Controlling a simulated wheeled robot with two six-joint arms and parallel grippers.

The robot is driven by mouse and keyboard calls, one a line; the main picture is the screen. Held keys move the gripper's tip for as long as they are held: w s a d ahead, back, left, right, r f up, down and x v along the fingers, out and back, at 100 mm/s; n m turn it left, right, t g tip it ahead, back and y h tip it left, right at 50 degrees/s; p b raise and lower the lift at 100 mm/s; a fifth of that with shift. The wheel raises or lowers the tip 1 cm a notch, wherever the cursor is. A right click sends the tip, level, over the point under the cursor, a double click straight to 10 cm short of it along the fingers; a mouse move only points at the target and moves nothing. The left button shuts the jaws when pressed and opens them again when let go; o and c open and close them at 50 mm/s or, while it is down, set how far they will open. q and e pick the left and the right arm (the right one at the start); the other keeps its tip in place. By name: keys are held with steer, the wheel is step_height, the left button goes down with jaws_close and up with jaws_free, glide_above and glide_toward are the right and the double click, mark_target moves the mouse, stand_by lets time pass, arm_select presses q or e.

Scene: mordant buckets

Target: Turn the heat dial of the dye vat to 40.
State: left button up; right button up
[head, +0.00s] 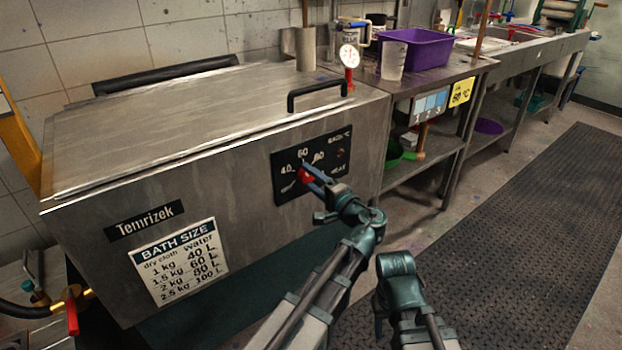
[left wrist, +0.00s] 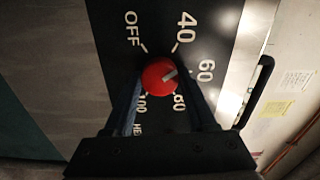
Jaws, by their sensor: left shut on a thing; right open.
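The dye vat (head: 130,120) is a large steel box with a black control panel (head: 330,150) on its front. The red heat dial (head: 305,176) sits on that panel; it also shows in the left wrist view (left wrist: 157,80). Marks OFF, 40, 60, 80 and 100 ring the dial. Its white pointer line aims between 40 and 60, nearer 60. My left gripper (head: 311,177) is shut on the dial, one finger on each side in the left wrist view (left wrist: 160,92). My right gripper (head: 379,326) is low in front of the vat, away from it, its fingers mostly hidden.
A black lid handle (head: 318,92) and a dial gauge (head: 348,56) are above the panel. A bench with a purple tub (head: 415,48) stands to the right. A red-handled valve (head: 71,315) is at lower left. The dark floor mat (head: 500,230) is clear.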

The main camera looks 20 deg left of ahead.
arm_select(q)
steer(key=n, duration=0.4)
steer(key=shift+n, duration=0.3)
stand_by(0.4)
steer(key=o, duration=1.4)
